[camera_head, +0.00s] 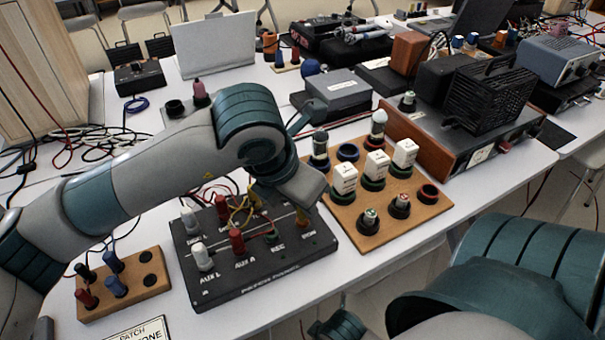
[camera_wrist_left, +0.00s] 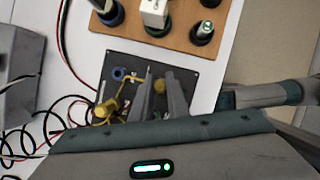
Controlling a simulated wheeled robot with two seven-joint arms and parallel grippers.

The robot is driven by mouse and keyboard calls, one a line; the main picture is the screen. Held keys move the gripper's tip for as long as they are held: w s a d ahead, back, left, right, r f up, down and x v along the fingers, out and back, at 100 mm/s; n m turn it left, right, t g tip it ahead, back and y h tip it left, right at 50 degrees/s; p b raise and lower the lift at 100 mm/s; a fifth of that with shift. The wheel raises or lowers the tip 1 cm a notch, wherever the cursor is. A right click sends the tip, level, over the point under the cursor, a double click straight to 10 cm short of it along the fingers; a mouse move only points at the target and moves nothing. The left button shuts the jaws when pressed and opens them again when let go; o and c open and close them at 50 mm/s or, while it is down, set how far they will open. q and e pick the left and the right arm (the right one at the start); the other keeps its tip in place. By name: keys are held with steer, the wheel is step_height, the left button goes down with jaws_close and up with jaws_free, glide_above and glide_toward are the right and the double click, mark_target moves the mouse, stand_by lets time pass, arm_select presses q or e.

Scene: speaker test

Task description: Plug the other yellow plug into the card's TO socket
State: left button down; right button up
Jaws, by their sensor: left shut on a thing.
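The black patch panel (camera_head: 262,277) lies on the white table, with white and red plugs standing in it. My left gripper (camera_head: 299,205) is over its far right part, pointing down, shut on a yellow plug (camera_head: 302,217). In the left wrist view this yellow plug (camera_wrist_left: 159,86) shows between the fingertips; whether its tip is in a socket is hidden. Another yellow plug (camera_wrist_left: 102,110) with a yellow cable (camera_wrist_left: 127,92) is at the panel's left side there. The card (camera_head: 138,331) is cut off by the lower edge; only part of its print reads. My right gripper's fingers do not show.
A wooden board (camera_head: 375,233) with white blocks and knobs stands close right of the panel. A small wooden plug rack (camera_head: 125,298) with blue and red plugs is to its left. Loose cables (camera_head: 75,140) lie at far left. My right arm is at the lower right.

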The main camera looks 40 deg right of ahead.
arm_select(q)
steer(key=shift+f+b, duration=0.3)
steer(key=shift+f, duration=0.1)
steer(key=c, duration=1.6)
jaws_free()
steer(key=shift+c, duration=0.2)
steer(key=shift+r, duration=0.1)
steer(key=shift+r+p, duration=1.15)
steer(key=shift+r, duration=2.55)
